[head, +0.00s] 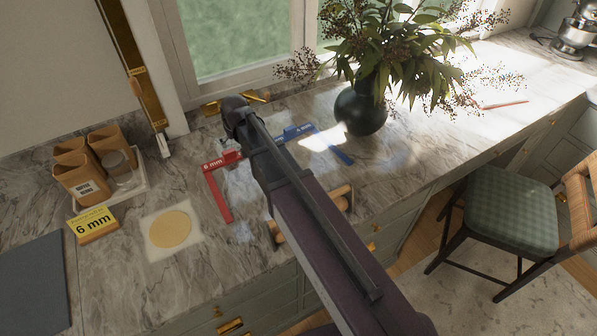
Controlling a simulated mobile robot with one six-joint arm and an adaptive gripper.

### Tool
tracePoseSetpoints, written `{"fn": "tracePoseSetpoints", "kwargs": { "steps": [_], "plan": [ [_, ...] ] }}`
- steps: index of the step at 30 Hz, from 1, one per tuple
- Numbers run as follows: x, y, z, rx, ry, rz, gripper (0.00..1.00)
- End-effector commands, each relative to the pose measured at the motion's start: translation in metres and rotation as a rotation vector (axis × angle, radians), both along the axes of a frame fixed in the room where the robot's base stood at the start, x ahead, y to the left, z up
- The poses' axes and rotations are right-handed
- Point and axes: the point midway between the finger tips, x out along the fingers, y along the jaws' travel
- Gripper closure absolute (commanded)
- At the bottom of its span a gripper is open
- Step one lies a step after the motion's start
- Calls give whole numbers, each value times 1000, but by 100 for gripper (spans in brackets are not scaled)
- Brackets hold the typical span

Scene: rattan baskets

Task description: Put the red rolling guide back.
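The red rolling guide (218,195) lies flat on the marble counter as an L shape. Its short arm is labelled "6 mm" and its long strip points toward the front edge. My dark arm crosses the counter from the lower right and hides part of the area beside the guide. The arm's far end is above and behind the red guide. My gripper's fingers cannot be made out. A blue rolling guide (299,131), labelled "4 mm", lies to the right, partly behind my arm. A yellow sign (94,223) at the left reads "6 mm".
A flat round of dough (170,229) lies on a pale sheet left of the red guide. Brown containers (85,181) and a glass stand on a tray at the left. Wooden pieces (341,198) lie near the front edge under my arm. A dark vase (361,108) holds branches.

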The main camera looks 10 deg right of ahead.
Motion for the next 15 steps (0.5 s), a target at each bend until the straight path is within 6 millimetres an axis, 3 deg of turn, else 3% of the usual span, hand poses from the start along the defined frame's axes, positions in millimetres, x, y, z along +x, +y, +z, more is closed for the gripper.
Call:
{"fn": "tracePoseSetpoints", "kwargs": {
  "steps": [9, 15],
  "plan": [
    [-97, -111, -8, -34, 168, -128, 0],
    [-164, -167, -11, -44, 285, -209, 0]
  ]
}}
